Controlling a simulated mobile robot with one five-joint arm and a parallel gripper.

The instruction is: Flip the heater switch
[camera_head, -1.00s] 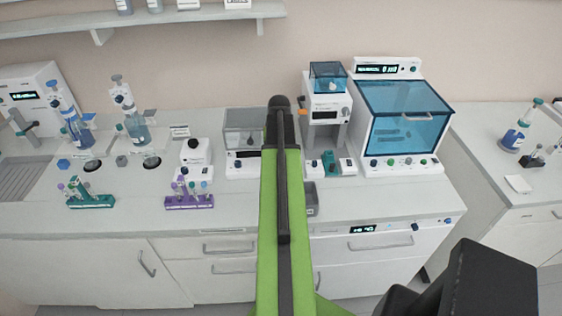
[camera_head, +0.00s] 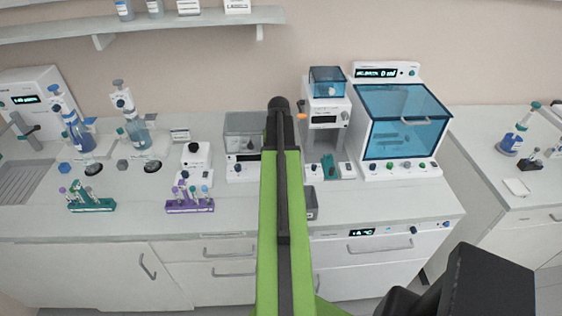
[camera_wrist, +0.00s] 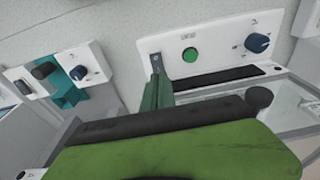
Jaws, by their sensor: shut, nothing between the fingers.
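My gripper (camera_wrist: 156,64) is shut and empty. In the wrist view its narrow dark green fingers stand at the left end of a white control panel (camera_wrist: 205,62). I cannot tell whether the tip touches the panel. The panel carries a green button (camera_wrist: 190,55) and a blue knob (camera_wrist: 257,43). It seems to belong to the small glass-chambered device (camera_head: 242,132), partly behind my arm in the head view. No heater label is readable, and I cannot tell which control is the heater switch; a control may be hidden behind the fingers. The head view hides my gripper behind my arm.
A white dispenser with a teal part (camera_head: 330,168) stands close to the right of my arm; it shows at left in the wrist view (camera_wrist: 62,85). A blue-hooded machine (camera_head: 402,122) stands beyond. Purple (camera_head: 188,206) and teal (camera_head: 90,203) tube racks sit at left.

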